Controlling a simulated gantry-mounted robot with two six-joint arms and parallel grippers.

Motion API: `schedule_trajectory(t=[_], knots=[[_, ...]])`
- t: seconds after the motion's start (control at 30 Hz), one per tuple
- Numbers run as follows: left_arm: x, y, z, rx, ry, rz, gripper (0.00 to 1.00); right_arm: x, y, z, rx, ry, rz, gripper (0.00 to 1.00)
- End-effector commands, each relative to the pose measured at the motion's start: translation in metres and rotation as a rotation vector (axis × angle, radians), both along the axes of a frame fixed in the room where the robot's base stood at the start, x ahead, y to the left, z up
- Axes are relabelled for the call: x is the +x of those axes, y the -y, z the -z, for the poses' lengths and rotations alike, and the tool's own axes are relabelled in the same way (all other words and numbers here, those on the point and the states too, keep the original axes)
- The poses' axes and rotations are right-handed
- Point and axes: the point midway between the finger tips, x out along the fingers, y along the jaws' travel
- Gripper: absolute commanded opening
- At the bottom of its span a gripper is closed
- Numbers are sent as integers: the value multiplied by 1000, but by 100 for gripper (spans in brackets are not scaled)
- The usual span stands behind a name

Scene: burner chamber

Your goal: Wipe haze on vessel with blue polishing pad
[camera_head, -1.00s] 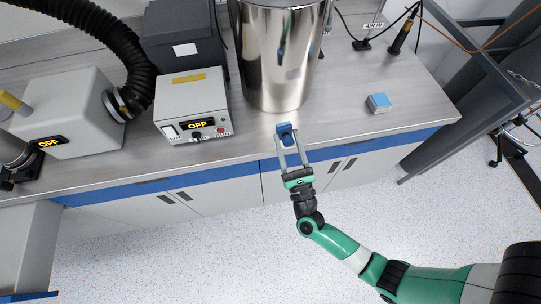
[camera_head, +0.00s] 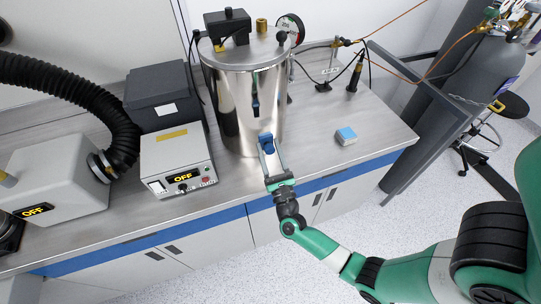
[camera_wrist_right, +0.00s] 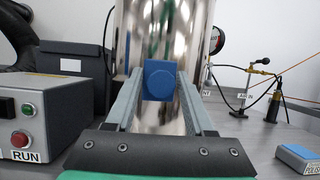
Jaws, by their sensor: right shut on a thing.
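The vessel (camera_head: 228,105) is a tall shiny steel cylinder with a lid, standing on the bench; it fills the upper middle of the right wrist view (camera_wrist_right: 150,30). I cannot make out a haze patch among its reflections. My right gripper (camera_head: 268,148) is at the vessel's lower front, shut on a blue polishing pad (camera_head: 266,140). In the right wrist view the pad (camera_wrist_right: 160,80) sits between the fingertips, its face turned to the vessel. I cannot tell whether it touches the steel. My left gripper is not in view.
A blue-topped block (camera_head: 346,136) with lettering lies on the bench to the right. A control box reading OFF (camera_head: 178,163) stands left of the vessel, beside a dark case (camera_head: 165,95) and a black hose (camera_head: 105,90). Gauge and cables (camera_head: 330,75) are behind right.

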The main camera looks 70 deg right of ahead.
Motion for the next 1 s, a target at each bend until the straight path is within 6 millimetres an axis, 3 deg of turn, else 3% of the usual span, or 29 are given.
schedule_trajectory(t=[0.33,1.0], knots=[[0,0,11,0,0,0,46,24,26,1,-1,1,0,0],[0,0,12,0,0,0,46,27,29,0,-1,1,0,0]])
